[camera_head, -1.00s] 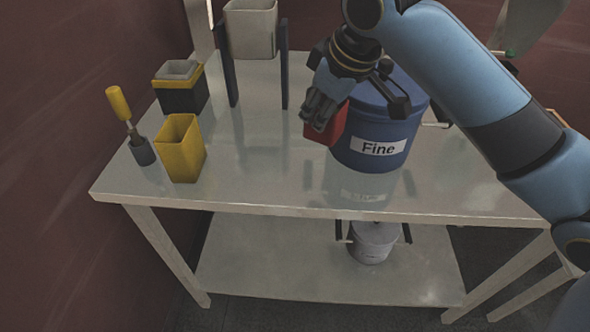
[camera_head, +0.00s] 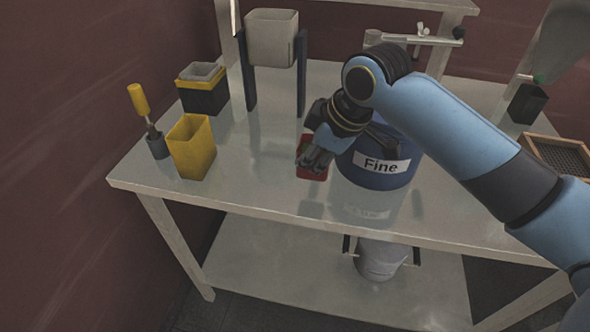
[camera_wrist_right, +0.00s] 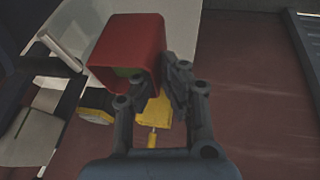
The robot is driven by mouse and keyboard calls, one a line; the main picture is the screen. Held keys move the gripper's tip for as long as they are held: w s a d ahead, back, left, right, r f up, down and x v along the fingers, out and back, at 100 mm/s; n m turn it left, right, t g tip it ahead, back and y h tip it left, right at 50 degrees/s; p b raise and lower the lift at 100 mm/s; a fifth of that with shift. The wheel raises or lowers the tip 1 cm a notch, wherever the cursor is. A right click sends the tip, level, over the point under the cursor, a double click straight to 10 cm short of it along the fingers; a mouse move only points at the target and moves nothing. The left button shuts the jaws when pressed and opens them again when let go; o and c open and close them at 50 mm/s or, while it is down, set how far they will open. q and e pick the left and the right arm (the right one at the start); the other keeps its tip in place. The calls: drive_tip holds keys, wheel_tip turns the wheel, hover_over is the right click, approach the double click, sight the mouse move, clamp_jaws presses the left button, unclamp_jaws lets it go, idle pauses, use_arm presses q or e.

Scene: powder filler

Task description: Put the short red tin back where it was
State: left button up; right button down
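The short red tin (camera_head: 312,171) is above or on the table, left of the blue drum labelled "Fine" (camera_head: 368,178); I cannot tell if it touches the tabletop. My right gripper (camera_head: 318,157) reaches down onto it from above and hides its upper part. In the right wrist view, the red tin (camera_wrist_right: 130,40) shows its open mouth toward the camera. The right gripper's fingers (camera_wrist_right: 153,72) are closed on the tin's wall at the rim, one finger at the opening and one outside. My left gripper is not in view.
A taller yellow tin (camera_head: 190,150), a grey cup holding a yellow-handled tool (camera_head: 157,147) and a black-and-yellow box (camera_head: 203,98) stand at the left. A hopper on dark legs (camera_head: 272,42) stands behind. The table's front middle is clear. A wooden-framed sieve (camera_head: 560,155) lies at right.

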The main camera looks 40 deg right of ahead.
sight(299, 151)
drive_tip(key=w, duration=0.1)
drive_tip(key=w+f, duration=0.1)
drive_tip(key=w, duration=0.1)
drive_tip(key=w+f, duration=0.1)
drive_tip(key=shift+w+a+f, duration=0.15)
drive_tip(key=shift+a+f, duration=0.1)
drive_tip(key=shift+a, duration=0.05)
drive_tip(key=shift+w+f, duration=0.1)
drive_tip(key=shift+f, duration=0.1)
wheel_tip(299, 151, down, 3)
drive_tip(key=shift+f+p, duration=0.2)
drive_tip(key=shift+p, duration=0.25)
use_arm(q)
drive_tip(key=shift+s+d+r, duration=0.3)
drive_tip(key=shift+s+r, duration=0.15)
use_arm(e)
drive_tip(key=shift+f, duration=0.2)
drive_tip(key=c, duration=2)
unclamp_jaws()
drive_tip(key=shift+f, duration=0.15)
drive_tip(key=o, duration=0.5)
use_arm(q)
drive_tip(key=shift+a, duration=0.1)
